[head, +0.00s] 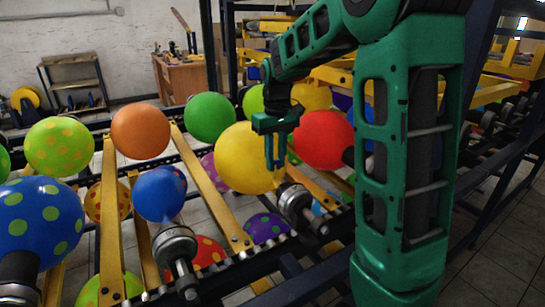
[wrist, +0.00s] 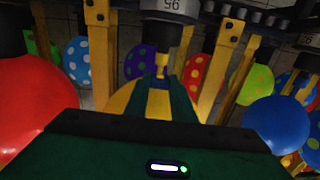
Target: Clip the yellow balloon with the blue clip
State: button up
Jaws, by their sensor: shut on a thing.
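The yellow balloon (head: 240,158) sits on a metal nozzle (head: 293,198) on the rack, its neck at its lower right. My gripper (head: 276,160) points down in front of the balloon's right side, close to the neck. In the wrist view the yellow balloon (wrist: 121,98) lies beneath the fingers, with its narrow neck (wrist: 161,66) running up to the nozzle. My gripper is shut on a small dark blue piece, seemingly the blue clip (wrist: 160,84), between the fingertips. Whether the clip touches the neck I cannot tell.
A red balloon (head: 324,140) is close on the right of the gripper. A blue balloon (head: 159,195) hangs on a nozzle to the left. Yellow rack bars (head: 208,188) run between the balloons. Several other balloons fill the rack.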

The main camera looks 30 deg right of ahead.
aim_at(275, 180)
jog(key=shift+w+f, duration=0.1)
jog(key=shift+f, duration=1.35)
jog(key=shift+f, duration=1.55)
dwell(0.9)
jog(key=o, duration=1)
jog(key=shift+r, duration=0.1)
jog(key=shift+r, duration=4.45)
